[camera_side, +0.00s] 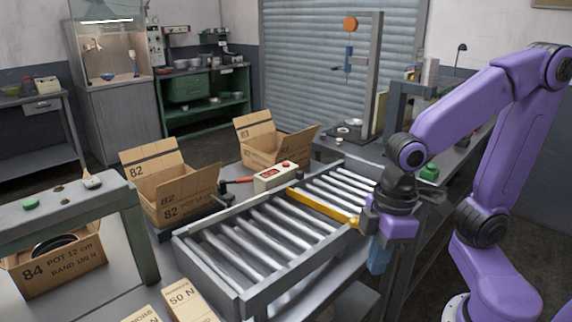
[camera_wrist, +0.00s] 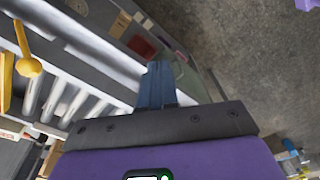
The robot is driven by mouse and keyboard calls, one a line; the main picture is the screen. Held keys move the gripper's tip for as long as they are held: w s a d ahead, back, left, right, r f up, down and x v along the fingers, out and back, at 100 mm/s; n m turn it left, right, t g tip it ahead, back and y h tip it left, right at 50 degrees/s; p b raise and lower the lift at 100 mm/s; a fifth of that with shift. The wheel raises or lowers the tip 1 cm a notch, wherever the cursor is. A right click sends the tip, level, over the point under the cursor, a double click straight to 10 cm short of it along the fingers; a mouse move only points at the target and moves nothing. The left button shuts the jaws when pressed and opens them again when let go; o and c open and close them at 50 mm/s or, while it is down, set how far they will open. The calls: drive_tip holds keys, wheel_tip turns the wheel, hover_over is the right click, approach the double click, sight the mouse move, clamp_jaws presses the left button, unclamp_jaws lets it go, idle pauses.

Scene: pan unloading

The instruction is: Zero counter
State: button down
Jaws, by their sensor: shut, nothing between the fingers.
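The counter (camera_side: 275,176) is a small beige box with a red display and a red button on top. It stands at the far rail of the roller conveyor (camera_side: 222,287) in the side view. A pale box edge with red marks, likely the counter, shows at the lower left of the wrist view (camera_wrist: 12,134). My gripper (camera_side: 378,262) points down by the conveyor's near right edge, well apart from the counter. Its blue fingers (camera_wrist: 158,84) are together and empty in the wrist view.
A yellow bar (camera_side: 322,207) lies across the rollers, with its knob (camera_wrist: 29,66) left of my fingers in the wrist view. Open cartons (camera_side: 170,190) (camera_side: 262,142) stand behind the conveyor. A post (camera_side: 371,85) rises at the back right. The rollers carry no pans.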

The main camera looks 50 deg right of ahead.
drive_tip(key=w+r+m+t+y, duration=0.1)
drive_tip(key=w+r+m, duration=0.15)
drive_tip(key=w, duration=0.75)
drive_tip(key=w+d+r+m+t+y, duration=0.15)
drive_tip(key=w+m, duration=0.25)
drive_tip(key=w, duration=0.5)
drive_tip(key=w+r+m+t, duration=0.15)
drive_tip(key=w+m, duration=0.25)
drive_tip(key=w, duration=0.6)
drive_tip(key=r+m+t+h, duration=0.25)
drive_tip(key=m+t, duration=0.25)
drive_tip(key=m, duration=0.3)
hover_over(289, 164)
drive_tip(key=shift+w+f, duration=0.1)
drive_tip(key=shift+f, duration=0.4)
drive_tip(key=shift+f, duration=4.45)
drive_tip(key=shift+f, duration=0.1)
drive_tip(key=shift+f, duration=0.3)
